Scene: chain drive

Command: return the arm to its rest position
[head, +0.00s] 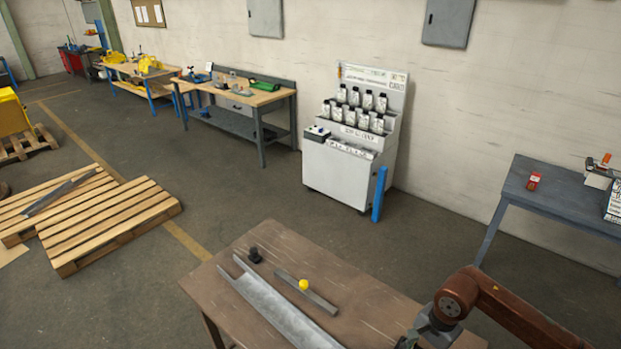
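My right arm reaches in from the lower right corner, with a brown elbow-like joint. Its grey gripper (412,340) hangs over the right part of the brown wooden table (365,300), cut off by the bottom edge of the view. Its fingertips are not clear, so I cannot tell whether it is open or shut, or whether it holds anything. My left gripper is not in view.
A grey metal channel (275,305), a flat bar (318,299) with a yellow knob (304,285) and a small black part (255,255) lie on the table. A blue-grey table (545,190) stands right. A white display stand (340,175) stands behind; wooden pallets (110,225) lie left.

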